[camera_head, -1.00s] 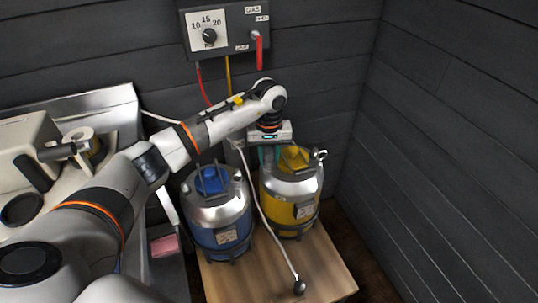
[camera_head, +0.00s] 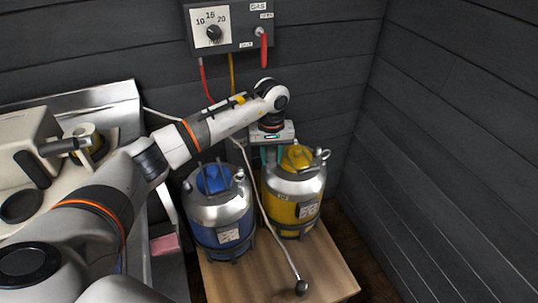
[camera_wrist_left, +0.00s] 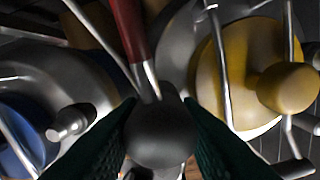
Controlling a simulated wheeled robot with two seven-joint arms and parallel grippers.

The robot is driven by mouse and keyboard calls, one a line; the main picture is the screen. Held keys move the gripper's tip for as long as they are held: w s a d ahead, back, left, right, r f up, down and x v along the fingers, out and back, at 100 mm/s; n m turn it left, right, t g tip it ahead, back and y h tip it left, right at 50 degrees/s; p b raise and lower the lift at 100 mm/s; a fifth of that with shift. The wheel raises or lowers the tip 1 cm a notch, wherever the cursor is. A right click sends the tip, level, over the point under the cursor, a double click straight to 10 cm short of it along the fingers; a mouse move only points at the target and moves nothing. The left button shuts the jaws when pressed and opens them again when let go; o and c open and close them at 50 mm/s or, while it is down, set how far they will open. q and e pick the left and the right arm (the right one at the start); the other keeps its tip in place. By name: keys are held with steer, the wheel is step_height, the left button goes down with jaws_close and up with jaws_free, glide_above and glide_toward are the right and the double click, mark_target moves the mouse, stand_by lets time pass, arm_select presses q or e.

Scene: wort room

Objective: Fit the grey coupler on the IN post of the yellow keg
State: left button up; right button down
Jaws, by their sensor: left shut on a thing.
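The yellow keg (camera_head: 283,210) stands upright on the wooden board, with a steel shoulder and a yellow top. Its top also shows at the right of the left wrist view (camera_wrist_left: 235,75). My left gripper (camera_head: 270,156) is over the left back side of this keg. In the left wrist view its green fingers (camera_wrist_left: 160,135) are shut on the dark grey, rounded coupler (camera_wrist_left: 160,132), with a red hose (camera_wrist_left: 130,30) running up behind it. The coupler is hidden in the head view. I cannot make out the IN post or whether the coupler touches it. My right gripper is not in view.
A blue keg (camera_head: 213,238) stands close on the left. A pale hose crosses between the kegs to a dark end piece (camera_head: 301,287) on the wooden board (camera_head: 260,280). The gas panel (camera_head: 232,40) hangs on the wall behind. The board's front is mostly clear.

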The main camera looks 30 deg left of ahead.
arm_select(q)
steer(key=shift+a+f, duration=0.1)
steer(key=shift+f, duration=0.45)
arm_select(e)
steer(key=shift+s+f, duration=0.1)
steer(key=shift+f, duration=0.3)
arm_select(q)
steer(key=o, duration=1.1)
steer(key=shift+s+a, duration=0.15)
steer(key=shift+c, duration=0.2)
steer(key=shift+r, duration=0.1)
steer(key=shift+o, duration=0.4)
steer(key=shift+o, duration=0.9)
steer(key=shift+d, duration=0.2)
steer(key=shift+r, duration=0.1)
